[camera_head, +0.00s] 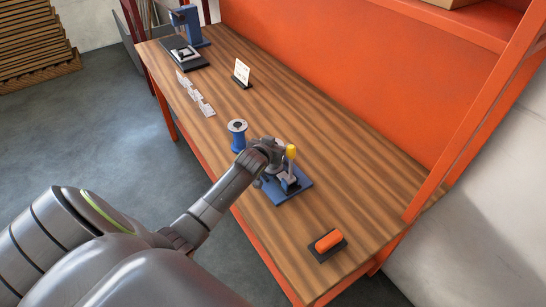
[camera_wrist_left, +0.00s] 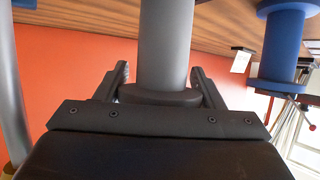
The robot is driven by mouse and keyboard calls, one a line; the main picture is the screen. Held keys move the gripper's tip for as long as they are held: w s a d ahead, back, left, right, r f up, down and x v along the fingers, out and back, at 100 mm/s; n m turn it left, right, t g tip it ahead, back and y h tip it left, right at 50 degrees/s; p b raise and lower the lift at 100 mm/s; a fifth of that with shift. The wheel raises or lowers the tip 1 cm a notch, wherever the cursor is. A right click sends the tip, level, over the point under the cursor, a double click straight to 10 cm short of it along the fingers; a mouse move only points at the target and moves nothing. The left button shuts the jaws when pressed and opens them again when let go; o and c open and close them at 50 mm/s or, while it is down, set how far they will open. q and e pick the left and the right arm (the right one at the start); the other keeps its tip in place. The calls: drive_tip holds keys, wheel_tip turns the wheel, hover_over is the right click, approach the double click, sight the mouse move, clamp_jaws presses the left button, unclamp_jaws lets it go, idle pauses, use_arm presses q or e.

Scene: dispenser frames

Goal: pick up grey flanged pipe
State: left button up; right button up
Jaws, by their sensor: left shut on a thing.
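The grey flanged pipe (camera_wrist_left: 165,45) fills the middle of the left wrist view, with its dark flange (camera_wrist_left: 160,95) between the two fingers. My left gripper (camera_wrist_left: 160,88) is shut on it. In the head view my left gripper (camera_head: 272,160) is over the table, beside a blue-based fixture (camera_head: 290,190) with a yellow knob (camera_head: 291,151). My wrist hides most or all of the pipe there, so I cannot tell whether it is clear of the table. My right gripper is not in view.
A blue spool (camera_head: 238,138) stands just left of the gripper; it also shows in the wrist view (camera_wrist_left: 283,48). An orange cylinder (camera_head: 329,240) lies on a dark base at the near right. A white card (camera_head: 242,71) and a blue machine (camera_head: 188,25) are farther back.

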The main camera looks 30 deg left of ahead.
use_arm(q)
drive_tip(key=shift+r, duration=0.1)
drive_tip(key=shift+c, duration=1.3)
